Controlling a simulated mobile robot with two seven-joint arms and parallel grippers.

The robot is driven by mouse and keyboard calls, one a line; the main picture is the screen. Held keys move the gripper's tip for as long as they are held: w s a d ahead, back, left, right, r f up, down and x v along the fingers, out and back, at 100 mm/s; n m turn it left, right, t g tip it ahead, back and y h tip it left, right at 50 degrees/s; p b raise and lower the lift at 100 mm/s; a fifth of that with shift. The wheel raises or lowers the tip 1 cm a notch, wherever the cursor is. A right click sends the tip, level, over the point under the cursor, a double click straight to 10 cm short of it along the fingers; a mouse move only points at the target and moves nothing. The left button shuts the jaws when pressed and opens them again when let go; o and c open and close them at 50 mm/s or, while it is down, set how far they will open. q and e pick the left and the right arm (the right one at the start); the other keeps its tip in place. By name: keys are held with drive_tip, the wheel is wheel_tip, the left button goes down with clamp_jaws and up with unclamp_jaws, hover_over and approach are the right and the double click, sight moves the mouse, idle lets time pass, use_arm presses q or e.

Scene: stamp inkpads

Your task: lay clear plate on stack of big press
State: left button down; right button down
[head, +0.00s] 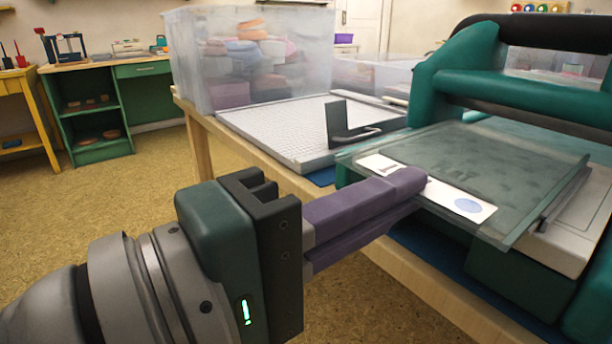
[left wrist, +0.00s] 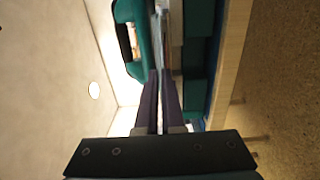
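The big press (head: 470,90), teal with a dark top bar, stands on the table at the right. The clear plate (head: 480,170), a greenish see-through sheet, lies flat over the press bed; I cannot tell whether it touches what is below. A white strip with a blue oval (head: 470,206) shows at its near edge. My left gripper (head: 412,190) has its purple fingers above and below the plate's near left edge, closed on it. In the left wrist view, the fingers (left wrist: 160,80) meet at a thin edge-on sheet. My right gripper is not in view.
A pale grid board (head: 290,125) with a black angle bracket (head: 340,122) lies left of the press. A clear bin (head: 250,55) of colourful items stands behind it. Open floor lies left.

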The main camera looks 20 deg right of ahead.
use_arm(q)
drive_tip(key=shift+f, duration=0.25)
drive_tip(key=c, duration=1)
unclamp_jaws()
drive_tip(key=shift+a, duration=0.15)
drive_tip(key=shift+b+v, duration=0.5)
drive_tip(key=shift+v, duration=1.95)
